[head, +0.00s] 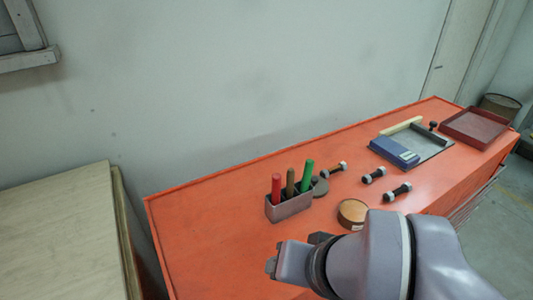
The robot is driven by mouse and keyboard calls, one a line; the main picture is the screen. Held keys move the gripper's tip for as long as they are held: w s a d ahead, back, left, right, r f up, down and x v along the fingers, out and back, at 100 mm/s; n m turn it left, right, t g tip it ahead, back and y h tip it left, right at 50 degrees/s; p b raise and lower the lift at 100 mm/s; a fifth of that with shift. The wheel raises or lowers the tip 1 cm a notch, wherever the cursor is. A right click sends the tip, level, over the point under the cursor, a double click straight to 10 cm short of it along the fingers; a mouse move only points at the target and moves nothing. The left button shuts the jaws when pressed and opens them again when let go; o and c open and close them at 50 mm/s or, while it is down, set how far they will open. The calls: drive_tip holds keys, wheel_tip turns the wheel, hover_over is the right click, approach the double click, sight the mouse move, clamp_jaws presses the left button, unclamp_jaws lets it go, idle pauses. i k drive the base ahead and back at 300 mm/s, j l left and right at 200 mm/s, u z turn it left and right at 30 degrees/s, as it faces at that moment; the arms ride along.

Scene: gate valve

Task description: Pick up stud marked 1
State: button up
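Three dark studs with pale nuts at their ends lie on the orange bench (215,225). One stud (335,170) lies farthest back, near the grey holder. A second stud (373,176) lies to its right. A third stud (397,193) lies nearest to me, just above my arm in the picture. No marks can be read at this size, so I cannot tell which is marked 1. My gripper (271,262) is at the lower middle, over the bench and left of all three studs, apart from them. Its fingers are mostly hidden by its body.
A grey holder (290,209) stands with red, brown and green sticks, beside a dark disc (320,187). A round tan-topped tin (352,212) is near my arm. A blue box (394,152) lies on a grey tray; a dark red tray (473,128) is far right. The bench's left is clear.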

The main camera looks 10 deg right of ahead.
sight(341, 165)
drive_tip(key=i+l+u, duration=0.2)
drive_tip(key=l, duration=0.3)
drive_tip(key=l+u, duration=0.2)
drive_tip(key=l, duration=0.3)
drive_tip(key=l+u, duration=0.2)
drive_tip(key=l, duration=0.35)
drive_tip(key=i, duration=0.05)
